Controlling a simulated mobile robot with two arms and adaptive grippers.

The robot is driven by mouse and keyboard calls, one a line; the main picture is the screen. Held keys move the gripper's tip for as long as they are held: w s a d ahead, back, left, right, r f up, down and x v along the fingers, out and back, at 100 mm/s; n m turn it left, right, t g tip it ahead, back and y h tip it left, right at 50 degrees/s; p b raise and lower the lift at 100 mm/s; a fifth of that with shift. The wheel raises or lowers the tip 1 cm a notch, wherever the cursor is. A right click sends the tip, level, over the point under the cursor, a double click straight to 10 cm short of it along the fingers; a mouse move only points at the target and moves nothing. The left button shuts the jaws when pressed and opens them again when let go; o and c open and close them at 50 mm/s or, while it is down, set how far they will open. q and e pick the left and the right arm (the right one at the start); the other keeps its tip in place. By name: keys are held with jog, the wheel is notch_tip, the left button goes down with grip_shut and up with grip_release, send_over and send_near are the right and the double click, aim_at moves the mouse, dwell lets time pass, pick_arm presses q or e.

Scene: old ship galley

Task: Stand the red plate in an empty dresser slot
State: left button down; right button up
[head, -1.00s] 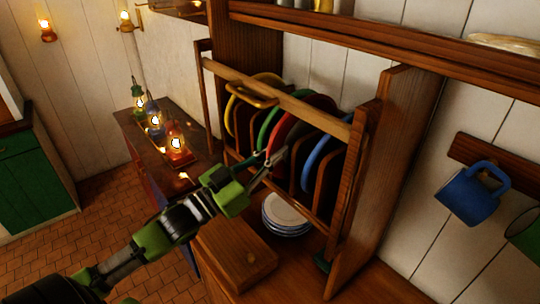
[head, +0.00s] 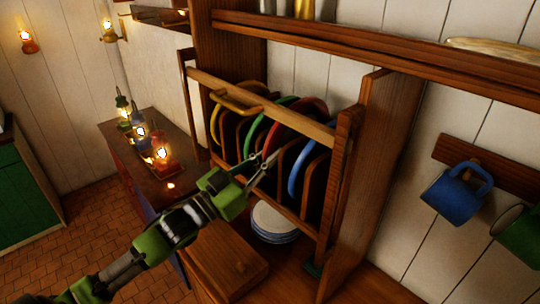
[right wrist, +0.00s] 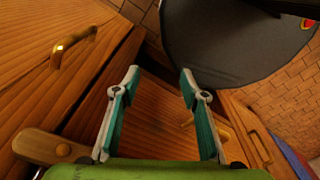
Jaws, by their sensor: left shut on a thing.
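The red plate (head: 279,122) stands on edge among the slots of the wooden dresser rack (head: 262,105), between a green plate (head: 252,137) and a blue plate (head: 294,172). My left gripper (head: 265,164) is shut on the red plate's lower front edge. The plate's lower part is hidden behind the gripper and the slats. A yellow plate (head: 215,120) stands in the rack's left end. My right gripper (right wrist: 160,76) is open and empty in the right wrist view, over wooden surfaces.
A stack of white plates (head: 274,222) sits below the rack, beside a wooden box (head: 225,262). Lit lanterns (head: 161,160) stand on the cabinet at left. A blue mug (head: 452,195) hangs on the right wall. A brass handle (right wrist: 72,45) shows in the right wrist view.

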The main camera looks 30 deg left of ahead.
pick_arm(q)
jog(key=shift+f, duration=0.1)
jog(key=shift+w+f+b, duration=0.15)
jog(key=shift+f+b, duration=0.2)
jog(key=shift+f, duration=0.1)
dwell(0.4)
jog(key=c, duration=2.1)
grip_release()
jog(key=shift+o, duration=0.4)
jog(key=shift+f, duration=0.2)
jog(key=shift+f, duration=0.1)
jog(key=shift+s+f, duration=0.15)
jog(key=shift+s, duration=0.15)
jog(key=shift+s+a, duration=0.1)
